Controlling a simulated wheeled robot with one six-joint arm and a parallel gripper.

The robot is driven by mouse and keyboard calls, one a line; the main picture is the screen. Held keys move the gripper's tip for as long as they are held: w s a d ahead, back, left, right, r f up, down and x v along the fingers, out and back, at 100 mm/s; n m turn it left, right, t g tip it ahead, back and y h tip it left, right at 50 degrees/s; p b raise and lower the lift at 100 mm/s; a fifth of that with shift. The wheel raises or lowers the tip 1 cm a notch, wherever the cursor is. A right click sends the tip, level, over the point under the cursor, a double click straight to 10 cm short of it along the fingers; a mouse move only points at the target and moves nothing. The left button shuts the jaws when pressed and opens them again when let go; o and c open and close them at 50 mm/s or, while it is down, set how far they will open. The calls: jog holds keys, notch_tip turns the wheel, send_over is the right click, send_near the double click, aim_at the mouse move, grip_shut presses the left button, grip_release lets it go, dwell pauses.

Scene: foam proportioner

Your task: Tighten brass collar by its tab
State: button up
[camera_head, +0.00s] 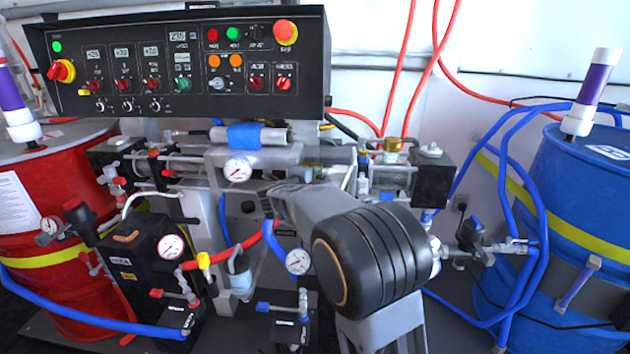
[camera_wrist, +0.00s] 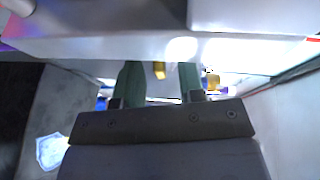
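A brass collar (camera_head: 393,145) sits on the pipework right of centre in the head view, left of a black box. In the wrist view, my gripper (camera_wrist: 158,74) has its two dark green fingers apart. A small yellow-brass piece (camera_wrist: 160,69) shows in the gap between them, beyond or near the tips; I cannot tell whether it touches either finger. Another brass-coloured fitting (camera_wrist: 212,80) shows just right of the right finger. I cannot tell which of the two is the collar's tab. In the head view my gripper is hidden behind my arm.
A control panel (camera_head: 180,68) overhangs the pipework. A pale beam (camera_wrist: 150,42) crosses the wrist view close above the fingers. A red drum (camera_head: 60,215) stands left, a blue drum (camera_head: 585,190) right. Blue hoses (camera_head: 545,215) loop at the right. Gauges (camera_head: 237,170) and valves crowd the middle.

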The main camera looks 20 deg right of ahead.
jog(key=shift+w+d, duration=0.2)
jog(key=shift+d, duration=0.1)
grip_shut()
jog(key=shift+f, duration=0.1)
